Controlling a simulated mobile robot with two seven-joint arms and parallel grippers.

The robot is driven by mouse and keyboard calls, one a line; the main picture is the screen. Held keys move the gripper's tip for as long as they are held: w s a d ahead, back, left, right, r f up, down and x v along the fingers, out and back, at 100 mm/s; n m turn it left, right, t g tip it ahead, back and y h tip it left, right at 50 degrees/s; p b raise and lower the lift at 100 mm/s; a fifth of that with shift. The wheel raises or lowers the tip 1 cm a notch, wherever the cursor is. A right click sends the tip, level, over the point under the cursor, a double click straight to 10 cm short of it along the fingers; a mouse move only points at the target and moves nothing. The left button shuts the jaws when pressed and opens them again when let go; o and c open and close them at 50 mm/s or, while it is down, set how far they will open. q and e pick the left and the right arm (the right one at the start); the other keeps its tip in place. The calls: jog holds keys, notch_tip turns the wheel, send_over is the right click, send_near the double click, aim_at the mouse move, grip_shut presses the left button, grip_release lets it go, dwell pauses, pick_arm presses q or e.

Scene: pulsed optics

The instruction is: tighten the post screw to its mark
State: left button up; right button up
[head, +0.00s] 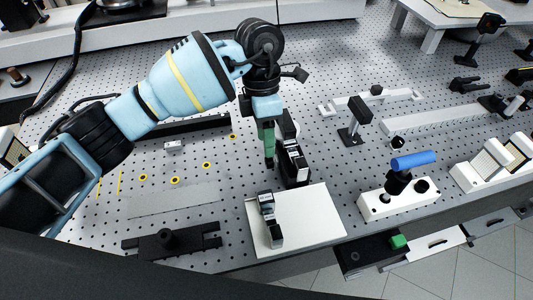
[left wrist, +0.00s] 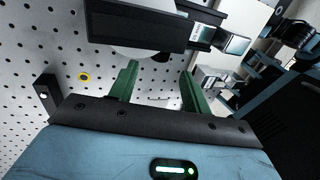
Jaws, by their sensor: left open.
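My left gripper (head: 268,150) hangs down over the breadboard at the middle of the head view, with its green fingers beside a tall black mount (head: 291,158). In the left wrist view the two green fingers (left wrist: 160,88) are spread apart with nothing visible between them. A black block (left wrist: 140,25) lies just beyond the fingertips there. I cannot make out the post screw or its mark; they may be hidden or too small. My right gripper is not in view.
A white plate (head: 312,222) carries a small black and silver device (head: 267,212). A blue-handled tool (head: 415,160) stands in a white holder (head: 400,203) on the right. A black post (head: 355,120) stands behind. Yellow rings (head: 175,180) mark the breadboard (head: 215,215).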

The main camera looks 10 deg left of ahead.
aim_at(270, 162)
pick_arm(q)
jog(key=shift+x, duration=2.7)
jog(key=shift+c, duration=0.2)
jog(key=c, duration=0.9)
